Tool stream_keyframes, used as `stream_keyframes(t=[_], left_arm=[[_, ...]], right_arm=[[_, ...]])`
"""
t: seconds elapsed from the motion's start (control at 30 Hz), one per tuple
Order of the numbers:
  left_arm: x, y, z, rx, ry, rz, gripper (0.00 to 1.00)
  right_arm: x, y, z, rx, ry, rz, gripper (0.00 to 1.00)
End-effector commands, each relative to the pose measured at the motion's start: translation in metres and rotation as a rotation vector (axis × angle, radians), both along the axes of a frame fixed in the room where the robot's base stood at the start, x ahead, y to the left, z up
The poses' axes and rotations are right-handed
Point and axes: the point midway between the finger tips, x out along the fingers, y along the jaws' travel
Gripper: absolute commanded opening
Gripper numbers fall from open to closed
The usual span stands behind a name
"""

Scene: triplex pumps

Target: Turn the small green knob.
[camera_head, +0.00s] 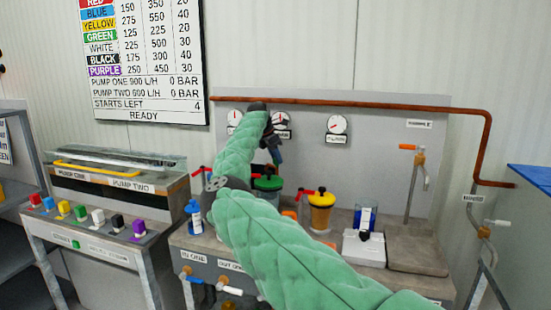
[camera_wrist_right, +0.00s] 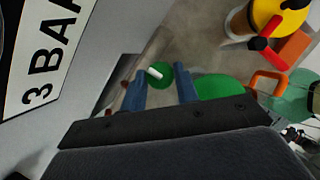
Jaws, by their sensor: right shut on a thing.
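The small green knob (camera_wrist_right: 161,79), round with a short white bar across it, shows in the right wrist view between my two blue-grey fingertips. My right gripper (camera_wrist_right: 160,82) is shut on it, with one finger at each side. In the head view the right gripper (camera_head: 273,155) is dark and partly hidden by its own green-sleeved arm. It is in front of the grey back panel, above a green-lidded vessel (camera_head: 268,184). The small knob cannot be made out in the head view. My left gripper is not in view.
A yellow vessel (camera_head: 321,202) with a red handle stands right of the green-lidded one. Gauges (camera_head: 337,124) sit on the back panel, under a copper pipe (camera_head: 400,104). Coloured buttons (camera_head: 97,217) line the left console. The right bench end (camera_head: 415,258) has free room.

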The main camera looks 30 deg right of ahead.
Motion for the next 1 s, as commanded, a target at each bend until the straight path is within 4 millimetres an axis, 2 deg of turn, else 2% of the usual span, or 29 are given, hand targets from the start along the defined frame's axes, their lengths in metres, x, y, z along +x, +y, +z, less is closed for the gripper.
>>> stream_keyframes(t=[0.13,0.17,0.23,0.27,0.67,0.87,1.0], left_arm=[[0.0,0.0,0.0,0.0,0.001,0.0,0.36],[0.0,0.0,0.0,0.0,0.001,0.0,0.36],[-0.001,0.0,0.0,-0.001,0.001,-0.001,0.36],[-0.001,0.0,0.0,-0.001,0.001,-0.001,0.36],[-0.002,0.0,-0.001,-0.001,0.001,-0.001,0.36],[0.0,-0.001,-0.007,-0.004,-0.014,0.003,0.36],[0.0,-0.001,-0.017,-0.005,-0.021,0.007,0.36]], right_arm=[[0.0,0.0,0.001,-0.001,-0.002,0.001,0.08],[0.0,0.0,0.001,-0.001,-0.001,-0.001,0.36],[0.0,0.0,0.001,-0.001,-0.001,-0.001,0.5],[0.0,0.0,0.001,-0.001,-0.001,-0.001,0.52],[0.001,0.002,0.005,-0.001,-0.001,-0.001,0.52],[0.001,0.01,0.024,0.0,-0.002,0.0,0.52],[0.002,0.019,0.045,-0.001,-0.003,0.0,0.52]])
